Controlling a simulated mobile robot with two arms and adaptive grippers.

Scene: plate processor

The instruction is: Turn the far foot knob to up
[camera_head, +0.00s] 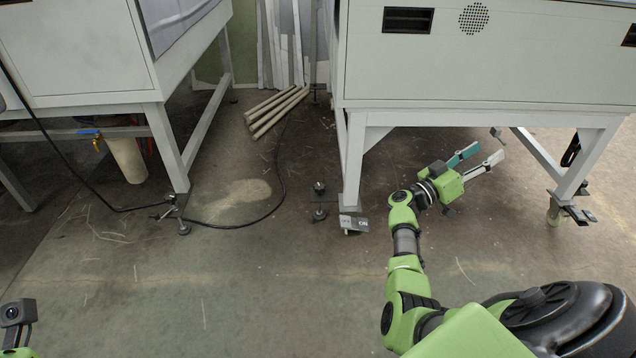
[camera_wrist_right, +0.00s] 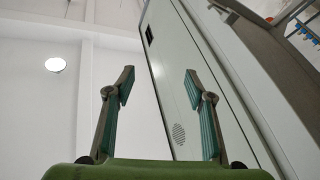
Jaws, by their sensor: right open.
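Dark foot knobs stand by the front left leg of the right-hand machine: one a little farther back (camera_head: 319,188) and one nearer (camera_head: 319,214). At that machine's front right leg is another foot (camera_head: 557,212) with dark metal parts. I cannot tell which setting any knob is at. My right gripper (camera_head: 490,150) is open and empty under the front of this machine, between its two front legs and apart from the knobs. In the right wrist view its spread fingers (camera_wrist_right: 158,88) point up past the machine's wall. My left gripper's fingers are out of view.
The right-hand machine's body (camera_head: 480,70) overhangs my right gripper. A small labelled plate (camera_head: 354,223) lies by its left leg. The left-hand machine (camera_head: 75,55) has its own foot (camera_head: 184,228). A black cable (camera_head: 283,175) and pale bars (camera_head: 277,110) lie between the machines. The front floor is mostly clear.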

